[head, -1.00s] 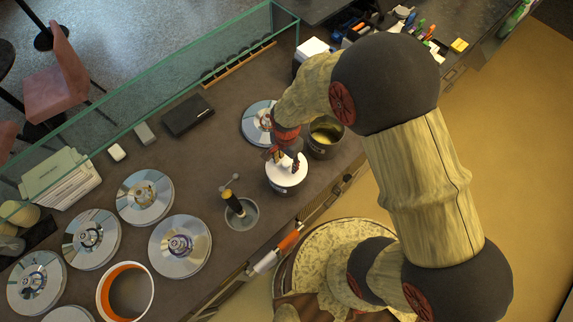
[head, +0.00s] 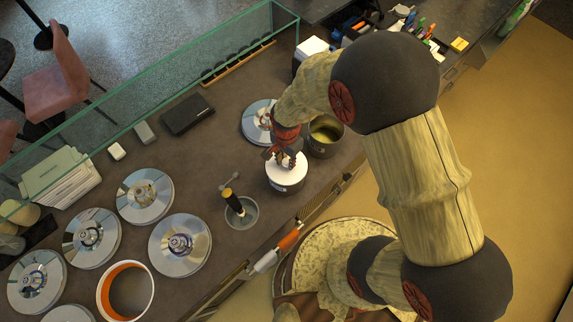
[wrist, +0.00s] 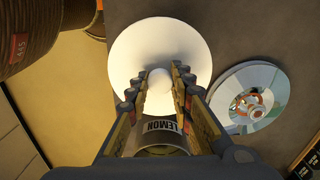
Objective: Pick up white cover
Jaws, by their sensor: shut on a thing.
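The white cover (head: 287,172) is a round disc with a ball-shaped knob. My gripper (head: 287,157) points down from above and is shut on the knob. Part of the cover is hidden by my fingers.
An open pot with yellow contents (head: 326,132) stands close to the right. A shiny disc lid (head: 255,123) lies behind. A small metal bowl (head: 241,214) with a black-handled tool is at left. Several disc lids and an orange-lined well (head: 125,291) lie farther left. A glass guard (head: 150,90) runs behind.

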